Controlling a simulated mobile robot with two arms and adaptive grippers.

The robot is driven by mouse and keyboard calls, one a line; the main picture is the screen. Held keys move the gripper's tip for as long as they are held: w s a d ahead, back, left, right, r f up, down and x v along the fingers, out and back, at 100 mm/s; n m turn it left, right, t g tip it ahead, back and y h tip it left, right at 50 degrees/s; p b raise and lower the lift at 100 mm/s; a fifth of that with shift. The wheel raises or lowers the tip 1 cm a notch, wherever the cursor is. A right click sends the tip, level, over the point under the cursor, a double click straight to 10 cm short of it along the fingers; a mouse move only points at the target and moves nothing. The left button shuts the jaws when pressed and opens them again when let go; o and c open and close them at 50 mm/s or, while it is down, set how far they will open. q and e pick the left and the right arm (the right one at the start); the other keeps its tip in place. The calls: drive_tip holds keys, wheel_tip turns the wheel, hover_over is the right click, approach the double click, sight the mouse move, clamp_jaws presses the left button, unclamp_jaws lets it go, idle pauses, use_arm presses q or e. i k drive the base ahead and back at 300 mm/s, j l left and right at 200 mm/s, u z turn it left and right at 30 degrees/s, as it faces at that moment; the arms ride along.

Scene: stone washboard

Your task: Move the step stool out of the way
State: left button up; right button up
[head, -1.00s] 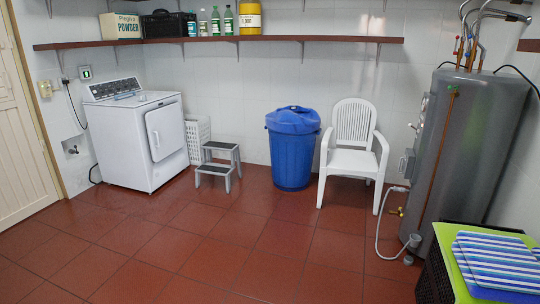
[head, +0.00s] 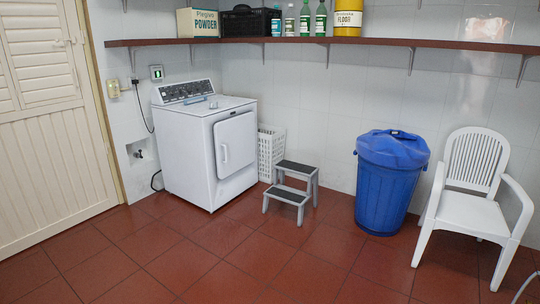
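The step stool (head: 291,190) stands upright on the red tiled floor, with two dark treads on a grey frame. It is in the middle of the head view, between the white dryer-like machine (head: 208,140) and the blue bin (head: 389,190). A white laundry basket (head: 270,152) is just behind it on its left side, against the back wall. Neither of my grippers shows in the head view.
A white plastic chair (head: 474,205) stands right of the bin. Open red tiled floor (head: 235,270) lies in front of the stool. A closed cream door (head: 55,150) is at the left. A brown shelf (head: 330,42) with containers runs along the walls.

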sight(281, 191)
drive_tip(key=i, duration=2.65)
drive_tip(key=i+j+z, duration=0.1)
drive_tip(key=i+z, duration=0.15)
drive_tip(key=i, duration=0.3)
drive_tip(key=i+j+z, duration=0.25)
drive_tip(key=i, duration=0.25)
drive_tip(key=i+j+z, duration=0.25)
drive_tip(key=i, duration=0.3)
drive_tip(key=i+j+z, duration=0.25)
drive_tip(key=i+j, duration=0.1)
drive_tip(key=i, duration=0.1)
